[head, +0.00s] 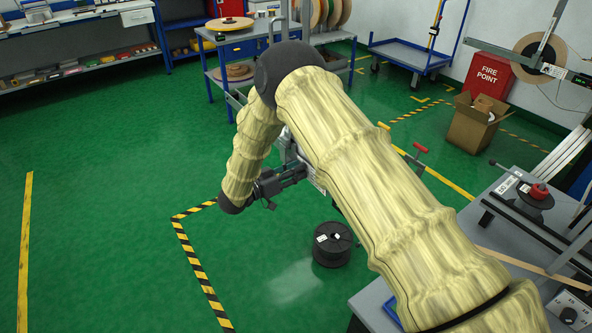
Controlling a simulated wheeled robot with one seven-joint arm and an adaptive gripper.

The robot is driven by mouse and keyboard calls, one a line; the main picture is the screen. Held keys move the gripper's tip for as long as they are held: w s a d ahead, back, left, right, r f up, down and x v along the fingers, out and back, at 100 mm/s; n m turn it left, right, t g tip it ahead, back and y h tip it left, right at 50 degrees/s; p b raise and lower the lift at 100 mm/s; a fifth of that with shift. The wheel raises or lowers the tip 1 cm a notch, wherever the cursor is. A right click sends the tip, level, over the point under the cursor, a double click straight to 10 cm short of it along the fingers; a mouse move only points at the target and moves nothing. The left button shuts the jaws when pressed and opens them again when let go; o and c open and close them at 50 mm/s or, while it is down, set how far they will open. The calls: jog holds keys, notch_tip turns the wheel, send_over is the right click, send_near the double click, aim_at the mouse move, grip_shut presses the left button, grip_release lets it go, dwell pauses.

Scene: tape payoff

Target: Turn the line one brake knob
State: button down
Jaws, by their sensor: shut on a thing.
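My gripper (285,179) is at the end of my forearm, left of my upper arm, and points right. It is shut at a grey metal unit (291,150) that shows partly behind my upper arm. What is between the fingers is too small and too hidden to make out; I take it to be the line one brake knob. My upper arm covers most of this unit. A red handle (420,148) shows right of my arm. No line label is readable there.
A black spool (332,244) stands on the green floor below my gripper. A grey bench (490,215) with a red-topped black reel (537,196) is at the right. A cardboard box (475,125) and a blue trolley (415,52) stand behind. The floor at left is clear.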

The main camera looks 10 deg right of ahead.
dwell(0.5)
jog(key=c, duration=1.2)
grip_release()
jog(key=v, duration=1.2)
